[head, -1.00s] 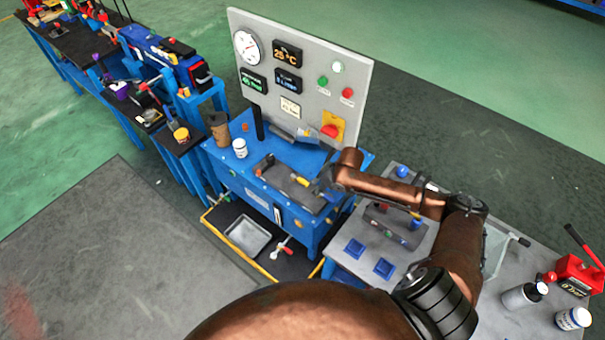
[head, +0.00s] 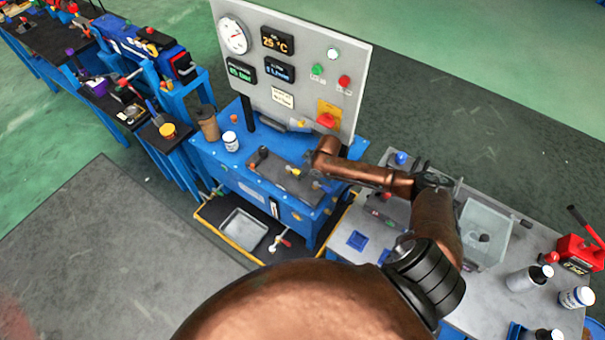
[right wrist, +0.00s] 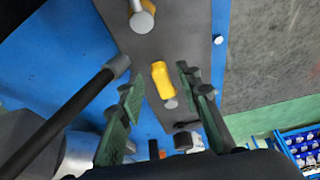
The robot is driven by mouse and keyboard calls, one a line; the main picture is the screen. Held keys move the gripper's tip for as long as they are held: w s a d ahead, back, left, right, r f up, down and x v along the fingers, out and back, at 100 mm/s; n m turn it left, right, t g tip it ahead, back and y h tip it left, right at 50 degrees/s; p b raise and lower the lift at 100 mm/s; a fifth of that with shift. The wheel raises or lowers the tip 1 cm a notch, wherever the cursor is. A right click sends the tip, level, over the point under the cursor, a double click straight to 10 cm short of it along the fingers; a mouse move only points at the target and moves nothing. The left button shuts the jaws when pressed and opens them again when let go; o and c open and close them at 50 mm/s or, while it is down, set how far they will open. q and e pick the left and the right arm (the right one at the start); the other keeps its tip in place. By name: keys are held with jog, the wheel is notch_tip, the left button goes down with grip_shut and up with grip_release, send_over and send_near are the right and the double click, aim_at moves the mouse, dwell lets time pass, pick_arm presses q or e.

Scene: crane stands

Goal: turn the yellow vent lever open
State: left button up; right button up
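The yellow vent lever (head: 295,172) stands on the dark plate on top of the blue bench. In the right wrist view the yellow lever grip (right wrist: 160,78) lies between the green finger pads of my right gripper (right wrist: 156,84), with visible gaps on both sides. The right gripper is open and holds nothing. In the head view my right gripper (head: 319,184) is small and partly hidden below the wrist, just right of the lever. My left gripper is not in view.
A grey panel (head: 350,60) with gauge, displays and buttons rises behind the blue bench (head: 262,195). A brown cup (head: 207,122) and white jar (head: 230,141) stand at its left. A clear bin (head: 487,232) sits on the right table. A dark rod (right wrist: 70,108) crosses left in the wrist view.

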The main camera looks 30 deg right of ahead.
jog(key=shift+w+a+f, duration=0.1)
jog(key=c, duration=0.7)
grip_shut()
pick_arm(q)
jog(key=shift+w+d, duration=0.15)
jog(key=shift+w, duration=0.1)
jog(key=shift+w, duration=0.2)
